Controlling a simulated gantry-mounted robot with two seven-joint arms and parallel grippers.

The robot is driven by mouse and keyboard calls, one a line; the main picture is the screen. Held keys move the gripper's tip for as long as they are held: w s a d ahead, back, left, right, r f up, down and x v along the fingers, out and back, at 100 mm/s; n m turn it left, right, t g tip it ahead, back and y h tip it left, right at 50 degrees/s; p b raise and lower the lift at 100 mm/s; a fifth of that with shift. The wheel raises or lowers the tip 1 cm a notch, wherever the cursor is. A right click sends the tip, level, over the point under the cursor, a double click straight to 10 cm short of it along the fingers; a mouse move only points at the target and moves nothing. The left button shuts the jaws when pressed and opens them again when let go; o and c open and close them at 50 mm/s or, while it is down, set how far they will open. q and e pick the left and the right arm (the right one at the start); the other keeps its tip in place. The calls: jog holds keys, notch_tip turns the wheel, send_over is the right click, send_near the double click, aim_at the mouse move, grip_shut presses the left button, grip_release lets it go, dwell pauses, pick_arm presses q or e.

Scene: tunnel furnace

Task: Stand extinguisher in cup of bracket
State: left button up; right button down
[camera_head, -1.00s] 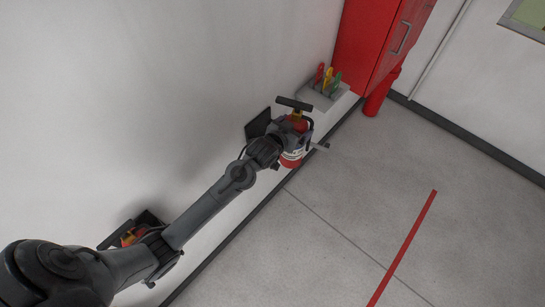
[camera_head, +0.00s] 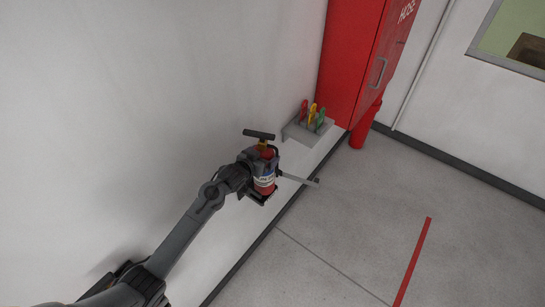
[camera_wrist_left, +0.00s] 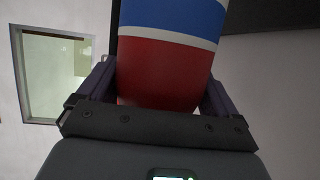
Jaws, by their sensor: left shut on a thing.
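The red extinguisher (camera_head: 265,184) has a white and blue label, a yellow part near its top and a black T-shaped handle. It looks roughly upright near the wall. My left gripper (camera_head: 256,175) is shut around its body; in the left wrist view the red body (camera_wrist_left: 160,75) is between the two fingers. A black part (camera_head: 254,196) shows below the extinguisher and may be the bracket's cup. The bracket's back is hidden by the extinguisher and gripper. I cannot tell whether the base is in the cup. My right gripper is not in view.
A thin grey bar (camera_head: 300,181) sticks out right of the extinguisher. A wall shelf (camera_head: 306,134) with red, yellow and green items is beyond it, then a red hose cabinet (camera_head: 349,65) and a red cylinder (camera_head: 365,127). The floor (camera_head: 350,225) on the right is clear.

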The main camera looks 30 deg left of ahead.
pick_arm(q)
jog(key=shift+w+a+f, duration=0.15)
jog(key=shift+a+f, duration=0.05)
jog(key=shift+a, duration=0.5)
jog(key=shift+w+a+f, duration=0.1)
jog(key=shift+a+f, duration=0.1)
jog(key=shift+a, duration=0.45)
jog(key=shift+f, duration=2.15)
jog(key=o, duration=1.7)
jog(key=shift+s+f, duration=0.15)
jog(key=shift+f, duration=0.2)
jog(key=shift+c, duration=0.2)
jog(key=shift+o, duration=0.3)
